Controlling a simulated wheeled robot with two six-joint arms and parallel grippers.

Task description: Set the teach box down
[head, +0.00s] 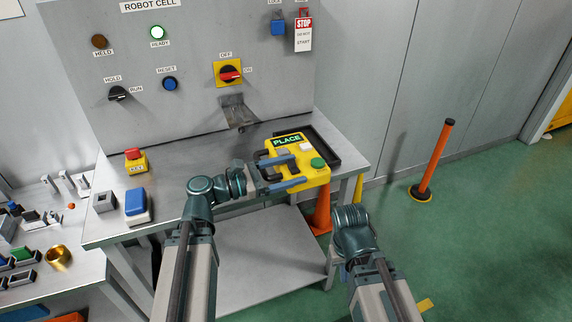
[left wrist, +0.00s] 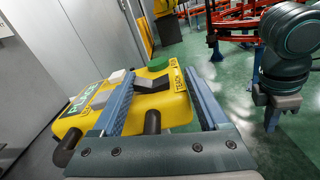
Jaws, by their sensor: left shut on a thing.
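The yellow teach box (head: 312,176) has a "PLACE" screen, a white button and a green button. My left gripper (head: 288,172) is shut on it, with blue fingers either side of its dark handle. In the left wrist view the teach box (left wrist: 174,108) lies between the two fingers (left wrist: 160,105). A black tray (head: 328,150) is on the bench's right end, partly hidden behind the box. I cannot tell whether the box touches the tray or bench. My right arm's wrist (head: 355,232) is right of the bench; its fingers are mostly hidden.
The grey bench (head: 180,165) carries a red-yellow stop button (head: 135,160) and a blue-topped box (head: 137,205). A panel with knobs and lamps stands behind it. An orange cone (head: 321,212) and an orange post (head: 436,160) stand on the green floor to the right.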

